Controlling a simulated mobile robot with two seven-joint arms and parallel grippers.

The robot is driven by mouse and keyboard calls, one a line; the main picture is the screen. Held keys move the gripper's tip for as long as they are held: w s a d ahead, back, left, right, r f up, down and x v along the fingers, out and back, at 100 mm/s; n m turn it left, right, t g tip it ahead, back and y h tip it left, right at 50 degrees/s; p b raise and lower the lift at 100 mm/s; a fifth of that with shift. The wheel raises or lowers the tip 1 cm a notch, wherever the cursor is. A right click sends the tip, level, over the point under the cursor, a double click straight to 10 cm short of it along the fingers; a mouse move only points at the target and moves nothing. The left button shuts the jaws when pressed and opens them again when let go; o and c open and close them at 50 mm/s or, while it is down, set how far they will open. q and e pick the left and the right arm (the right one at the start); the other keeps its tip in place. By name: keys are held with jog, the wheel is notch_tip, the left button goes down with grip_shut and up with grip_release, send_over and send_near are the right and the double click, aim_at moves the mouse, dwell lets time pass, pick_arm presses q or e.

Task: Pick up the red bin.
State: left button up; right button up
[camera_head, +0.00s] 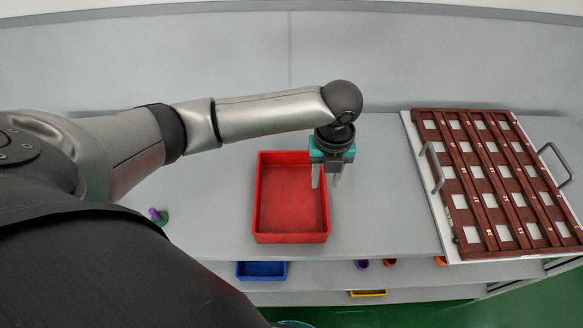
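The red bin (290,238) is an open, shallow, empty rectangular bin on the grey table, in the middle of the head view. My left arm comes in from the left above the table. My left gripper (326,182) points down at the bin's right wall, with its two fingers apart, one to the inner side of the wall and one to the outer side. I cannot tell whether the fingers touch the wall. My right gripper is not in view.
A brown slotted tray (495,185) with metal handles lies on the table at right. A green and purple object (161,217) is at left. A blue bin (262,271) and a yellow bin (368,293) sit lower, below the table's front edge. Table between bin and tray is clear.

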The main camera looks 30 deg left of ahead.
aim_at(324, 188)
pick_arm(q)
notch_tip(324, 188, down, 3)
jog(key=shift+w, duration=0.1)
jog(key=shift+f, duration=0.2)
jog(key=f, duration=0.4)
jog(key=shift+w+a+f+b, duration=0.1)
jog(key=shift+w+f+b, duration=0.2)
jog(key=shift+w+f, duration=0.1)
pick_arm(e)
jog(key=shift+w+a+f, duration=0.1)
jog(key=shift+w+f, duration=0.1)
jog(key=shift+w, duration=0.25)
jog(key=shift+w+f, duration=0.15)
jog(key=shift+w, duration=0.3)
pick_arm(q)
grip_shut()
